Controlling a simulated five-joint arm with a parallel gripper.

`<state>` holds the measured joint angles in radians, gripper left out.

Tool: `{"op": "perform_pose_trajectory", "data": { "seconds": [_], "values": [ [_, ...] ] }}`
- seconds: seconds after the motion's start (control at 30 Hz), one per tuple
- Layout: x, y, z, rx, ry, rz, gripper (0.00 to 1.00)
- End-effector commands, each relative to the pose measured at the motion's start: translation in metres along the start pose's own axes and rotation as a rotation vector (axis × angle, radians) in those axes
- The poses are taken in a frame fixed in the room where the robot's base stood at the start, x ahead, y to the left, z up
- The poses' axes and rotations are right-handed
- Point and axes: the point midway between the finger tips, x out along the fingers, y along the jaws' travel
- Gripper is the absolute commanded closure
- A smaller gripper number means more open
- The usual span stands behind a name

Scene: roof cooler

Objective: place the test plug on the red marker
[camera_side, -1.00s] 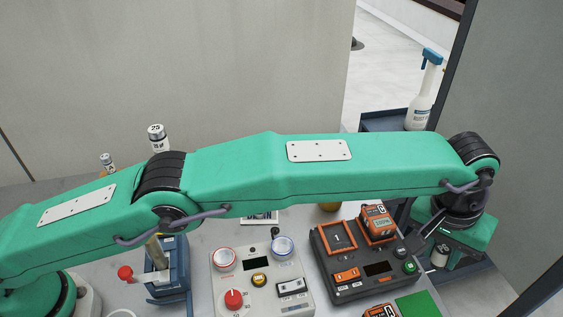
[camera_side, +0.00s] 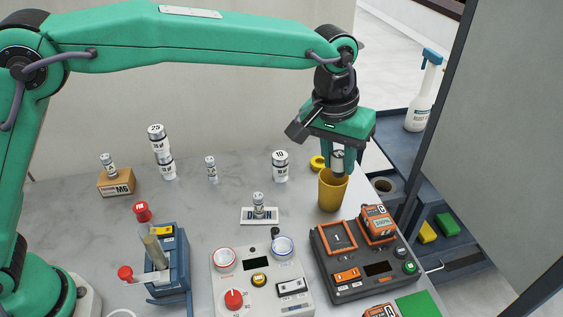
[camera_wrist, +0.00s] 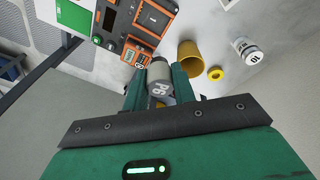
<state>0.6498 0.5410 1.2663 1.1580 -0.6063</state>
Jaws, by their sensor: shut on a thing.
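My gripper (camera_side: 338,167) points down over the yellow cup (camera_side: 333,190) at the right of the table. It is shut on a small grey cylinder with a pale label (camera_side: 338,156), just above or at the cup's rim; I cannot tell which. In the wrist view the gripper (camera_wrist: 160,88) has this cylinder (camera_wrist: 159,84) between its fingers, and its label seems to read P6. Whether it is the test plug I cannot tell. I cannot make out a plain red marker; a round button with a red ring (camera_side: 224,259) is on the white panel.
A dark tester (camera_side: 375,284) with orange parts stands in front of the cup. A white-and-silver cylinder (camera_side: 280,166) and a yellow ring (camera_side: 317,162) are near it. A blue rack (camera_side: 174,262) with red-capped items stands left. Several small cylinders stand at the back.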

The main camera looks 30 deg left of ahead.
Motion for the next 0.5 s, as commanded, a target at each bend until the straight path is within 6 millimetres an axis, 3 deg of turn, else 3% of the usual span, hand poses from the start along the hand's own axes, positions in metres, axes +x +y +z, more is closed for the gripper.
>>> {"op": "perform_pose_trajectory", "data": {
  "seconds": [0.5],
  "values": [
    [-0.028,-0.115,0.042,-0.087,0.005,-0.027,0.96]
  ]
}}
